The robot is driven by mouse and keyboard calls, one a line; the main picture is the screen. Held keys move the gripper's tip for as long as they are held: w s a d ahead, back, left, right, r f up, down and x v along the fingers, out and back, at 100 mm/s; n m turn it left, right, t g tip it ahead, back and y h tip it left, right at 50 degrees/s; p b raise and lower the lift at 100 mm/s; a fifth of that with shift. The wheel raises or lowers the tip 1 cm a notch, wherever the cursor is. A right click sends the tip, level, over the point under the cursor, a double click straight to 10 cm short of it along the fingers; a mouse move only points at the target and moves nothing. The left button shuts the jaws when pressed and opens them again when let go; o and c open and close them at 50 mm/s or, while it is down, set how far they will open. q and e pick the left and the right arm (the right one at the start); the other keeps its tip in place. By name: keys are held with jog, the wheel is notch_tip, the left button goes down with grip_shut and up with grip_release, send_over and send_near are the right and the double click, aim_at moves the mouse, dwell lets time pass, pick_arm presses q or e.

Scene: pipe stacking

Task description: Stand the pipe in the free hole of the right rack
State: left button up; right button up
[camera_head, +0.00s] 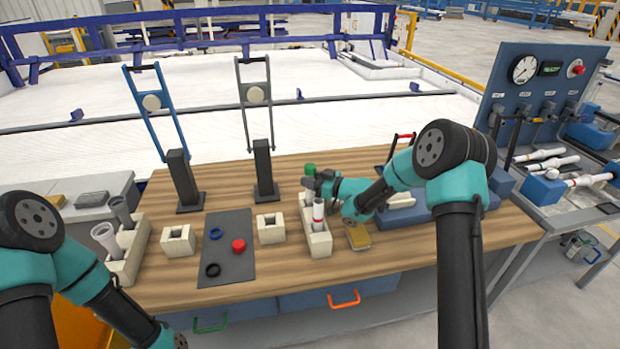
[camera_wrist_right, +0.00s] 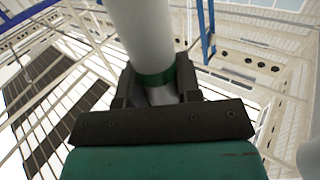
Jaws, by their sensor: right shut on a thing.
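The right rack (camera_head: 319,243) is a long cream block on the wooden table. A white pipe (camera_head: 318,217) with a red band stands upright in its front part. My right gripper (camera_head: 312,183) is above the back part of this rack. It is shut on a pipe with a green band; its green part (camera_head: 310,169) shows just above the fingers. In the right wrist view the held pipe (camera_wrist_right: 146,35) is white and passes between the jaws. The rack's back hole and the held pipe's lower end are hard to make out. My left gripper is out of view.
A left rack (camera_head: 128,262) holds grey pipes. Two cream blocks (camera_head: 178,241) (camera_head: 271,228) flank a dark mat (camera_head: 228,262) with rings and a red cap. Two upright stands (camera_head: 187,180) (camera_head: 263,170) are behind.

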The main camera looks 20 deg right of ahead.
jog(key=shift+f, duration=1.85)
jog(key=o, duration=1)
jog(key=shift+r, duration=0.1)
